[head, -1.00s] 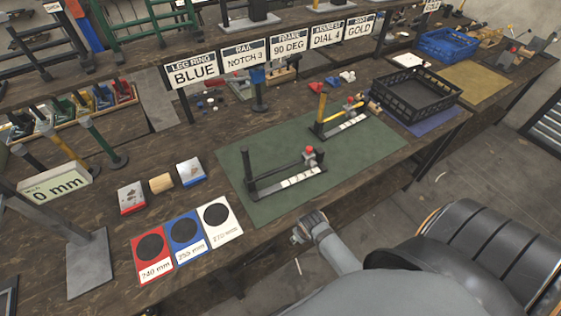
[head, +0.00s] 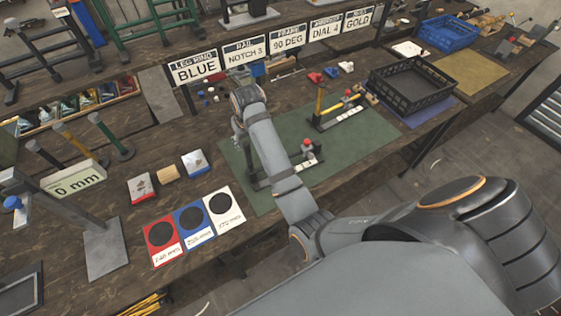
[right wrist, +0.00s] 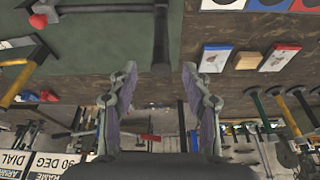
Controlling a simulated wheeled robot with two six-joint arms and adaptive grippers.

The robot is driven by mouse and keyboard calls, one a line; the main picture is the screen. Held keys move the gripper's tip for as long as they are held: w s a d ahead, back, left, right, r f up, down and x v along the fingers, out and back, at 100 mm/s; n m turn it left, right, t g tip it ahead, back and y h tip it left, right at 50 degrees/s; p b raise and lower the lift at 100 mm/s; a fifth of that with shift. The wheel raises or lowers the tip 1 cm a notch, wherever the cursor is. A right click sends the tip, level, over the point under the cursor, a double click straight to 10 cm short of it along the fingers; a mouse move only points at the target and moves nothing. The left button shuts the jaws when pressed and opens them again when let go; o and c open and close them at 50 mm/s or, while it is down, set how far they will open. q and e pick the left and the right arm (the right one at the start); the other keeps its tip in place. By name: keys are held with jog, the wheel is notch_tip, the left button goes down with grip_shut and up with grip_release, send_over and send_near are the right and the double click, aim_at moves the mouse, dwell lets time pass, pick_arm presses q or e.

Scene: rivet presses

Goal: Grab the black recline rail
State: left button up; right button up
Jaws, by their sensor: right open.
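The black recline rail (head: 304,165) lies on the green mat (head: 350,150). It has a dark upright post, a pale numbered strip and a red knob, and my right arm partly covers it in the head view. In the right wrist view its dark post (right wrist: 161,38) points toward the gap between my fingers. My right gripper (head: 238,143) is by the post end of the rail. Its two fingers (right wrist: 160,95) are spread, with nothing held between them. My left gripper is not in view.
A black crate (head: 412,105) is at the right, and sign boards (head: 245,52) stand behind. Red, blue and white size cards (head: 193,231) lie at the front left.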

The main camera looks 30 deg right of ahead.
aim_at(248, 145)
jog(key=p+x, duration=0.1)
jog(key=x, duration=0.4)
jog(key=shift+f, duration=0.15)
jog(key=shift+w+f+p, duration=0.15)
jog(key=shift+f+p, duration=0.2)
jog(key=shift+p, duration=0.2)
jog(key=p+x, duration=0.1)
jog(key=x, duration=0.2)
jog(key=shift+w+f, duration=0.2)
jog(key=shift+f, duration=0.15)
jog(key=shift+w+f, duration=0.15)
jog(key=shift+f, duration=0.25)
jog(key=shift+a, duration=0.1)
grip_shut()
jog(key=shift+r, duration=0.1)
